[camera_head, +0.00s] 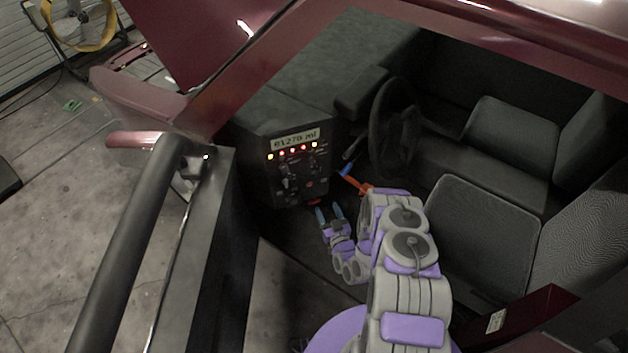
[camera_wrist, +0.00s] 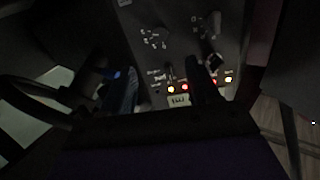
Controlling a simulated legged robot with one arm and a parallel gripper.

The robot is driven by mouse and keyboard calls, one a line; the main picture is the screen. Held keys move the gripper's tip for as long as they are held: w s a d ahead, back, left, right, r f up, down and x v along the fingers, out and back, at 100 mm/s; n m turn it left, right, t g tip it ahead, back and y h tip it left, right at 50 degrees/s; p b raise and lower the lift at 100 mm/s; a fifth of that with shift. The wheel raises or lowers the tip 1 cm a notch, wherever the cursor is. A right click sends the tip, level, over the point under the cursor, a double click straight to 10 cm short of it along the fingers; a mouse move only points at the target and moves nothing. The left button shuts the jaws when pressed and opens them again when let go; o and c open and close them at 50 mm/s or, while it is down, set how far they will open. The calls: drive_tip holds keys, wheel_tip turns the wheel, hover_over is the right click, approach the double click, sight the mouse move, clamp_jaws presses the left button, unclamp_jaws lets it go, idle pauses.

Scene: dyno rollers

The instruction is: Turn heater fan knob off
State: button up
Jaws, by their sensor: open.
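The dark control panel (camera_head: 285,190) is in the car's dashboard, left of the steering wheel in the head view. Labels are too small to tell which knob is the heater fan's. My gripper (camera_head: 329,212) is open and empty, its blue fingertips just below and right of the panel, apparently apart from it. In the dim wrist view, the panel (camera_wrist: 180,50) appears upside down, with a dial area (camera_wrist: 155,39) and a pale-marked knob (camera_wrist: 213,61) beyond my dark fingers.
The seats (camera_head: 480,240) are further right. The door frame (camera_head: 195,265) and a dark bar (camera_head: 127,245) stand on the left.

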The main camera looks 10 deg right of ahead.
sight(314, 177)
drive_tip(key=w+b, duration=0.3)
drive_tip(key=w, duration=0.2)
drive_tip(key=w+a+b, duration=0.1)
drive_tip(key=w+b, duration=0.3)
drive_tip(key=w, duration=0.1)
drive_tip(key=w+a+b, duration=0.1)
drive_tip(key=w+b, duration=0.2)
drive_tip(key=w, duration=0.2)
drive_tip(key=shift+w+a, duration=0.1)
drive_tip(key=shift+w, duration=0.05)
idle(0.4)
drive_tip(key=c, duration=1)
